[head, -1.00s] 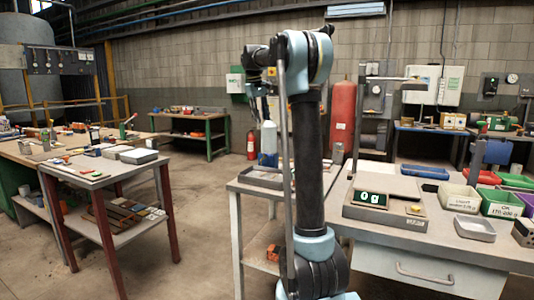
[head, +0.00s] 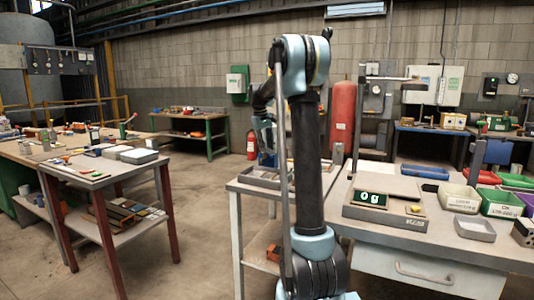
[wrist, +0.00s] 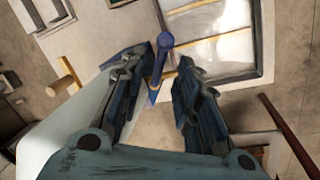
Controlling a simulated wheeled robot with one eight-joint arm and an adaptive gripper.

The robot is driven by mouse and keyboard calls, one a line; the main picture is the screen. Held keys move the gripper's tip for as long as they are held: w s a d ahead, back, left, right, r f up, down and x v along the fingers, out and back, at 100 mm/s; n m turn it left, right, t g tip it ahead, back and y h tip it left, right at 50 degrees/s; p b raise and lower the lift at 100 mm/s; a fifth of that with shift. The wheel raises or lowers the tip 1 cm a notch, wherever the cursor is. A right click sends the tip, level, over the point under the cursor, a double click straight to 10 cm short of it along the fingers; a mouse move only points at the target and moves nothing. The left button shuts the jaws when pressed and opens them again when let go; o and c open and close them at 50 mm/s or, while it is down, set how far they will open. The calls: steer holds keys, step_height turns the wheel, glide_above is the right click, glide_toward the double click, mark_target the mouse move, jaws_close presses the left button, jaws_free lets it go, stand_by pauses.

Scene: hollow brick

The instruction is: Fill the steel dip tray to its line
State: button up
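A small grey tray (head: 474,229), which looks like the steel dip tray, sits on the right bench beside the scale. Its line and any contents are too small to make out. My gripper (wrist: 168,56) shows open in the wrist view, its two dark fingers apart. A slim blue piece with a round head (wrist: 165,42) shows between the fingertips, and I cannot tell that either finger touches it. A tray with shiny pale panels and yellowish dividers (wrist: 222,32) lies below at the upper right.
The scale (head: 385,205) reads 0 g on the right bench (head: 440,257). A red-legged table (head: 110,178) stands at left. Open floor (head: 195,240) lies between the tables.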

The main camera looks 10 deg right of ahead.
mark_target(268, 155)
steer(key=shift+w+d+f, duration=0.1)
steer(key=shift+d+f, duration=0.1)
steer(key=shift+f, duration=1.1)
jaws_close()
steer(key=shift+d, duration=0.1)
